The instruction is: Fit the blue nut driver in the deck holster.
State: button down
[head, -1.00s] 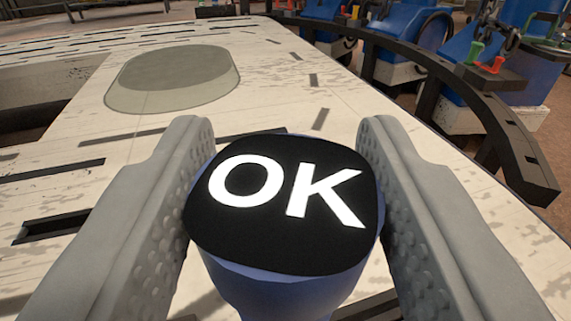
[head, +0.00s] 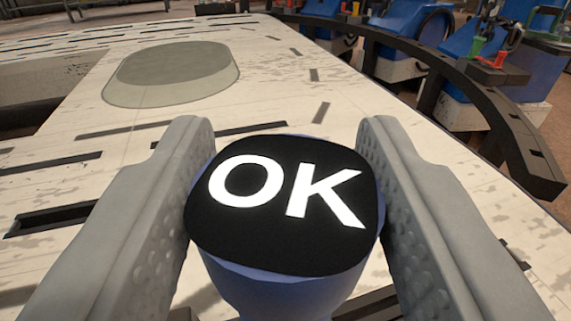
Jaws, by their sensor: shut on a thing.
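My gripper (head: 284,205) fills the lower part of the head view, its two grey dimpled fingers on either side of the blue nut driver (head: 285,285). The gripper is shut on the driver's handle. The driver's black end cap with white "OK" lettering faces the camera, and the blue handle shows below it. The driver's shaft and tip are hidden beneath the cap. I cannot pick out the deck holster for certain in this view.
A pale, worn deck (head: 270,75) with dark slots stretches ahead. A greenish, see-through rounded shape (head: 172,75) lies on it at upper left. A dark curved rail (head: 505,125) runs along the right edge, with blue machines (head: 415,40) beyond it.

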jog(key=c, duration=0.7)
grip_release()
jog(key=shift+o, duration=0.2)
jog(key=shift+s, duration=0.1)
jog(key=s, duration=1.7)
jog(key=shift+s, duration=0.15)
jog(key=shift+d, duration=0.1)
